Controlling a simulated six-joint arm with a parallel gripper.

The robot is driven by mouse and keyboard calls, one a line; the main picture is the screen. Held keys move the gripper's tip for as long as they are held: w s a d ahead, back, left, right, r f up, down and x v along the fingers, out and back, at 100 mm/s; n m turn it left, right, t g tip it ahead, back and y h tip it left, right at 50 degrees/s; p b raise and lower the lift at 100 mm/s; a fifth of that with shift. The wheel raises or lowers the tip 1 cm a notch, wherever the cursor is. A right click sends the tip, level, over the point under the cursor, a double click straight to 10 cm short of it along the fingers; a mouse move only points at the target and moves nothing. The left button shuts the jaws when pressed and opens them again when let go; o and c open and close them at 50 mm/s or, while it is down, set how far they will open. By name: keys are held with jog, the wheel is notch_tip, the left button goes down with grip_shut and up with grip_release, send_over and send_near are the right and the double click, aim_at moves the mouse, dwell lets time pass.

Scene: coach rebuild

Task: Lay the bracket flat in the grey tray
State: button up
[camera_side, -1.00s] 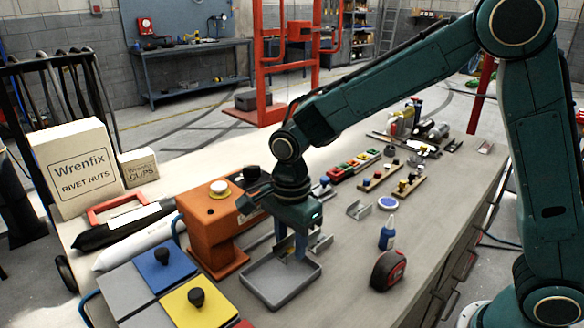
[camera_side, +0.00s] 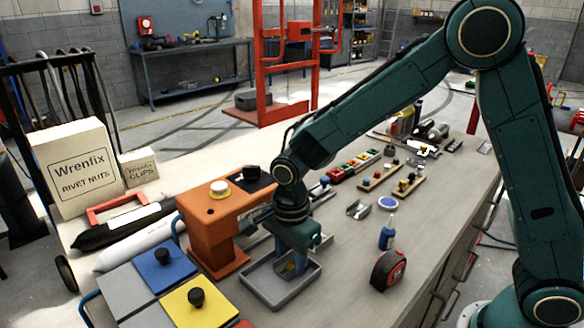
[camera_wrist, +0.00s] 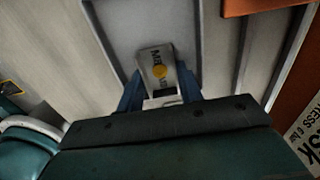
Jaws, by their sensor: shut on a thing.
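The grey tray (camera_side: 308,284) is a shallow open box on the bench, in front of the orange machine. My gripper (camera_side: 291,266) points down into the tray with its blue fingers shut on the bracket (camera_side: 290,268). In the wrist view the bracket (camera_wrist: 158,62) is a small grey metal piece with dark lettering and a yellow dot, between the fingertips of my gripper (camera_wrist: 160,92). The tray (camera_wrist: 120,18) lies behind it there, with walls to left and right. The fingers hide part of the bracket. I cannot tell whether it touches the tray floor.
The orange machine (camera_side: 208,238) stands close behind the tray on the left. Yellow (camera_side: 190,310) and blue (camera_side: 165,270) knobbed lids lie left of it. A tape measure (camera_side: 389,270), blue bottle (camera_side: 387,234) and another metal bracket (camera_side: 358,209) are to the right.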

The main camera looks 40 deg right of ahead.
aim_at(292, 267)
jog(key=shift+f, duration=0.1)
jog(key=o, duration=1.1)
notch_tip(292, 267, up, 12)
jog(key=shift+r, duration=0.2)
jog(key=shift+d, duration=0.1)
dwell(0.3)
